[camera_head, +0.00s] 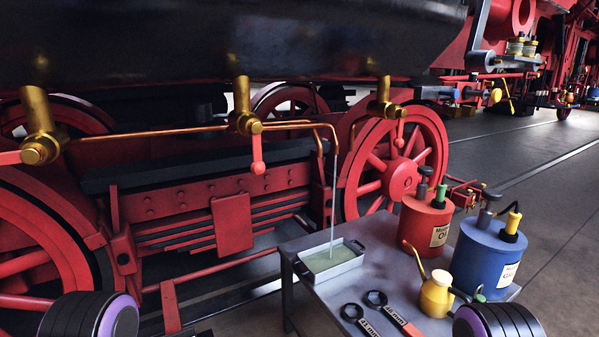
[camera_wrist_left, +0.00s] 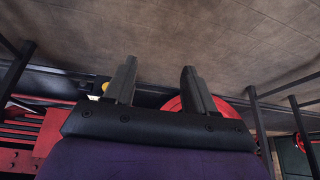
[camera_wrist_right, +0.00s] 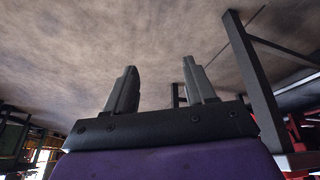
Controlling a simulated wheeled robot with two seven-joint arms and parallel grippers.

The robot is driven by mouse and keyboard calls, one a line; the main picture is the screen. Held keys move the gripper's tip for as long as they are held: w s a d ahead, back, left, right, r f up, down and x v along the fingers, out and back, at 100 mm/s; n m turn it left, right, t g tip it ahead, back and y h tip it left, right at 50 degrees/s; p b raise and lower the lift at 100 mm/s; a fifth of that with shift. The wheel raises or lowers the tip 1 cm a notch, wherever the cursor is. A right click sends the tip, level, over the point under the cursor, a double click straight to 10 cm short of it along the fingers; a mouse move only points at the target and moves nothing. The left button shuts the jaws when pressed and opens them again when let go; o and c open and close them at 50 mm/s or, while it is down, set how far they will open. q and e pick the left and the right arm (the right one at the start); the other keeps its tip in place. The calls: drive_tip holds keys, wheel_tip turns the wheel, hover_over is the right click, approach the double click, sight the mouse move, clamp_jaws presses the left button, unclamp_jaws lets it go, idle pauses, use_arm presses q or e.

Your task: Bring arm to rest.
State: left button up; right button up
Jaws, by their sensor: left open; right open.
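My left gripper (camera_wrist_left: 157,85) shows in the left wrist view with its two fingers apart and nothing between them. My right gripper (camera_wrist_right: 160,90) shows in the right wrist view, also with its fingers apart and empty. In the head view only rounded dark and purple parts of my arms show at the bottom left and bottom right. Neither gripper's fingers appear there, and neither gripper touches anything visible.
A grey table (camera_head: 318,297) carries a tray (camera_head: 331,261) under a thin stream from a copper pipe, two wrenches (camera_head: 392,315), a red can (camera_head: 424,220), a blue can (camera_head: 480,255) and a yellow oiler (camera_head: 436,294). The red-wheeled locomotive (camera_head: 233,224) stands behind. Floor at right is clear.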

use_arm(q)
drive_tip(key=s+g, duration=0.1)
drive_tip(key=s, duration=0.3)
wheel_tip(320, 180, up, 15)
drive_tip(key=p, duration=1.6)
drive_tip(key=shift+w+r+p, duration=0.15)
drive_tip(key=shift+w+p, duration=0.15)
